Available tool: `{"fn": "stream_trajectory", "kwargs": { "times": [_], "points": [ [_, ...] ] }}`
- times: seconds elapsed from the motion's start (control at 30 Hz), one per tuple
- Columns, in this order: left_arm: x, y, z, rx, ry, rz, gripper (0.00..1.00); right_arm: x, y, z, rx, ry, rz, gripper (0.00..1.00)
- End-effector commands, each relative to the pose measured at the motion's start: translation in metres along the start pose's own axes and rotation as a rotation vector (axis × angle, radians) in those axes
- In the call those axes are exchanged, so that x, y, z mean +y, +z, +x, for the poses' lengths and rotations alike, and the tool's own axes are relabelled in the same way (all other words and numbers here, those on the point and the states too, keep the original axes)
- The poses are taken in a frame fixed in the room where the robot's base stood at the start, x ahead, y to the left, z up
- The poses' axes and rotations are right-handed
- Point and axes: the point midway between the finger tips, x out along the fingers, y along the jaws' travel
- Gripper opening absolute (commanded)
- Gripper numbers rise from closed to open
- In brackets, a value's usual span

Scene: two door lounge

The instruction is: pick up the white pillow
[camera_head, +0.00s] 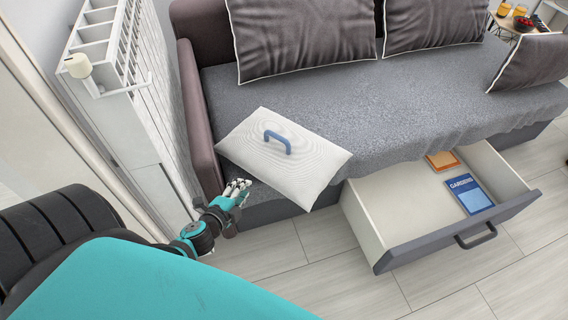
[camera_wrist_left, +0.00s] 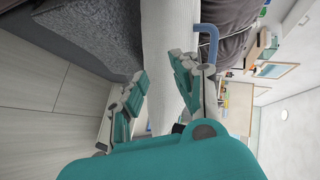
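The white pillow (camera_head: 290,170) lies tilted on the left end of the sofa seat, its near corner overhanging the front edge. A blue handle (camera_head: 278,141) stands up from its top. My left gripper (camera_head: 238,189) is at the pillow's near left edge. In the left wrist view, the gripper (camera_wrist_left: 158,88) has its fingers apart, one on each side of the white pillow (camera_wrist_left: 158,40). The blue handle (camera_wrist_left: 210,35) shows beyond the right-hand finger. I cannot tell whether either finger touches the pillow. My right gripper is not in view.
The grey sofa (camera_head: 390,105) has dark cushions (camera_head: 300,35) along its back. An open drawer (camera_head: 400,205) holding a blue book (camera_head: 469,194) and an orange one (camera_head: 442,160) juts out right of the pillow. A white radiator (camera_head: 140,90) stands at left.

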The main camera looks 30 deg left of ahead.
Motion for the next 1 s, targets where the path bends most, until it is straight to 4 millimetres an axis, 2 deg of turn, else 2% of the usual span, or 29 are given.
{"fn": "stream_trajectory", "kwargs": {
  "times": [0.03, 0.13, 0.2, 0.3, 0.37, 0.73, 0.83, 1.0],
  "points": [
    [-0.016, -0.004, 0.003, 0.024, -0.061, 0.069, 0.29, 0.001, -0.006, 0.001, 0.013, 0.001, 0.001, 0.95],
    [-0.05, -0.013, -0.002, 0.051, -0.144, 0.173, 0.29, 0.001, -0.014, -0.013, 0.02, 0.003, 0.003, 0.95],
    [-0.065, -0.017, -0.004, 0.061, -0.177, 0.214, 0.29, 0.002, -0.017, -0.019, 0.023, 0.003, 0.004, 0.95],
    [-0.076, -0.021, 0.001, 0.066, -0.198, 0.239, 0.29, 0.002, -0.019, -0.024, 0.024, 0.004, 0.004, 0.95],
    [-0.08, -0.022, 0.01, 0.067, -0.201, 0.243, 0.29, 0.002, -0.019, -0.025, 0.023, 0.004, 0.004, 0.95],
    [-0.094, -0.029, 0.088, 0.065, -0.199, 0.236, 0.29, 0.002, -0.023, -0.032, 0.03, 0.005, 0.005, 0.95],
    [-0.096, -0.029, 0.102, 0.064, -0.197, 0.236, 0.29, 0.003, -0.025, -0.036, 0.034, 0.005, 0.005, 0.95],
    [-0.098, -0.031, 0.113, 0.064, -0.196, 0.235, 0.29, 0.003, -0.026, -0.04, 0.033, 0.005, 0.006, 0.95]
  ]
}}
